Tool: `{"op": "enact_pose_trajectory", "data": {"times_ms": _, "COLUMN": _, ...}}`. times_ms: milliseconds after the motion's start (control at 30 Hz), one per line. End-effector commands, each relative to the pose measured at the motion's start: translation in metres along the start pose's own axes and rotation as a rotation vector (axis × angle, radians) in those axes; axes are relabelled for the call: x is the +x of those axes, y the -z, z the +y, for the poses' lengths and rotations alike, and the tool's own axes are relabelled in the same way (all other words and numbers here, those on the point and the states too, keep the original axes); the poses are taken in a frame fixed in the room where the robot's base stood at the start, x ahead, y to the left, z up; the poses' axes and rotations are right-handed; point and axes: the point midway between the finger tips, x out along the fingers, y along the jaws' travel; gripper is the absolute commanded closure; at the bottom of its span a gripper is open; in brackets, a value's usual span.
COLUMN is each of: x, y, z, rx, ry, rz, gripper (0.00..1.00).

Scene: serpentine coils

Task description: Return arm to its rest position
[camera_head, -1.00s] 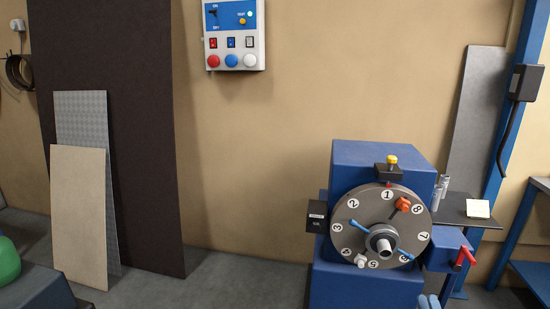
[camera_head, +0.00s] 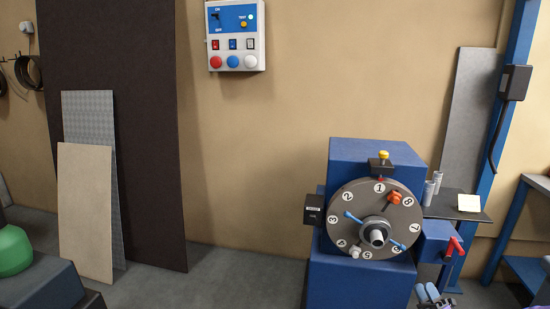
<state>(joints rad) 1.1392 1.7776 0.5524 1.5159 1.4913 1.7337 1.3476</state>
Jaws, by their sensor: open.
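My gripper (camera_head: 433,292) shows at the bottom edge, right of centre, low in front of the blue machine. Its two pale blue fingertips stand apart with nothing seen between them. The rest of my arm is below the frame, so its pose is hidden.
A blue machine (camera_head: 345,285) with a numbered grey dial (camera_head: 352,208) stands just left of my gripper. A red-handled blue vise-like part (camera_head: 436,242) and a small shelf (camera_head: 480,214) are beyond it. Leaning panels (camera_head: 85,215) and a green object (camera_head: 13,252) are at left. The centre-left floor (camera_head: 235,275) is clear.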

Motion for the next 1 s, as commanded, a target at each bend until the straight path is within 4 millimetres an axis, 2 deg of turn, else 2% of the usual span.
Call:
{"op": "enact_pose_trajectory", "data": {"times_ms": 167, "x": 0.033, "y": 0.007, "z": 0.015, "rx": -0.043, "ry": 0.018, "rz": 0.14, "gripper": 0.6}}
{"op": "enact_pose_trajectory", "data": {"times_ms": 367, "x": 0.085, "y": 0.026, "z": 0.041, "rx": -0.129, "ry": 0.037, "rz": 0.387, "gripper": 0.6}}
{"op": "enact_pose_trajectory", "data": {"times_ms": 700, "x": 0.163, "y": 0.078, "z": 0.097, "rx": -0.32, "ry": 0.019, "rz": 0.852, "gripper": 0.6}}
{"op": "enact_pose_trajectory", "data": {"times_ms": 1000, "x": 0.211, "y": 0.127, "z": 0.153, "rx": -0.511, "ry": -0.058, "rz": 1.241, "gripper": 0.6}}
